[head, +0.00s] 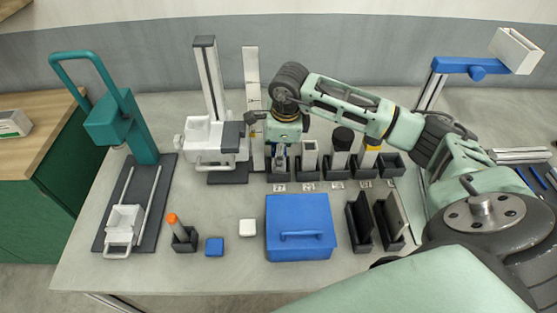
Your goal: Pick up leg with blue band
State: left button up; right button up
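My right arm comes in from the right, and my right gripper (280,160) points down over the leftmost holder in a row of dark holders (279,177). A slim piece with a bit of blue shows at the fingertips; I cannot tell whether it is the leg with the blue band, or whether the fingers are closed on it. The holders to the right hold a pale square leg (309,156), a leg with a black top (341,150) and a leg with a yellow band (369,156). The rightmost holder (392,166) looks empty. My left gripper is not in view.
A blue box with a handle (299,220) stands in front of the holders. A white-and-grey stand (210,140) is close left of the gripper. A teal press (125,125), an orange-topped piece (174,222) and two dark slotted holders (359,222) are also on the table.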

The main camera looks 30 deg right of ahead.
grip_shut()
jog(key=shift+r, duration=0.1)
jog(key=shift+d+r, duration=0.1)
dwell(0.3)
